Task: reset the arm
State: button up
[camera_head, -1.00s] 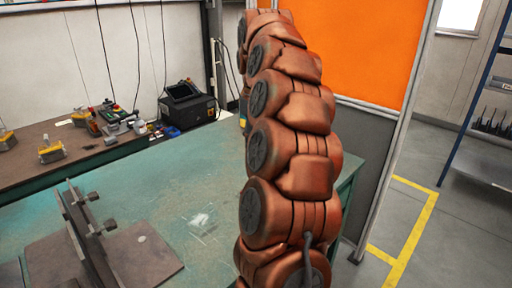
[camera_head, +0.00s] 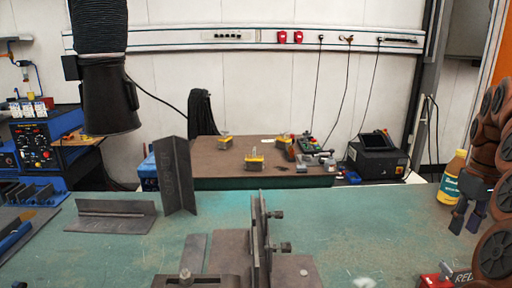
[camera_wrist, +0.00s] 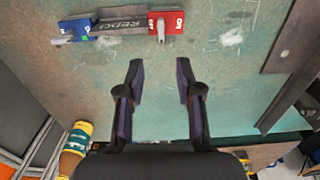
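My arm is folded at the right edge of the head view. My gripper (camera_head: 467,217) hangs from it with its fingers pointing down above the green table (camera_head: 110,255). In the wrist view my gripper (camera_wrist: 160,68) has its two dark fingers well apart, with only bare table between them. A grey plate marked REDO (camera_wrist: 121,23) lies on the table ahead of the fingertips, with a blue block (camera_wrist: 76,29) at one end and a red block (camera_wrist: 166,22) at the other. The red block also shows in the head view (camera_head: 436,279), low at the right.
A yellow and teal bottle (camera_head: 451,178) stands close behind my gripper. A steel fixture (camera_head: 259,245) stands at the front middle of the table. Angled steel plates (camera_head: 178,175) stand at left, beneath a black extraction hood (camera_head: 108,100). A brown table (camera_head: 225,160) stands behind.

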jog(key=s+a+f+n+g, duration=0.1)
jog(key=s+a+f, duration=0.1)
jog(key=a, duration=0.9)
jog(key=s+a+f+n, duration=0.1)
jog(key=s+a+f, duration=0.2)
jog(key=a, duration=0.7)
jog(key=s+a+f+m+g, duration=0.1)
jog(key=s+a+f, duration=0.5)
jog(key=s, duration=0.4)
jog(key=s+a+f+m+g, duration=0.1)
jog(key=s+a+f, duration=0.4)
jog(key=s, duration=0.5)
notch_tip(320, 180, up, 15)
jog(key=w+t+p, duration=0.1)
jog(key=p, duration=1.3)
jog(key=shift+a, duration=0.2)
jog(key=shift+w+d+f, duration=0.1)
jog(key=shift+f, duration=0.05)
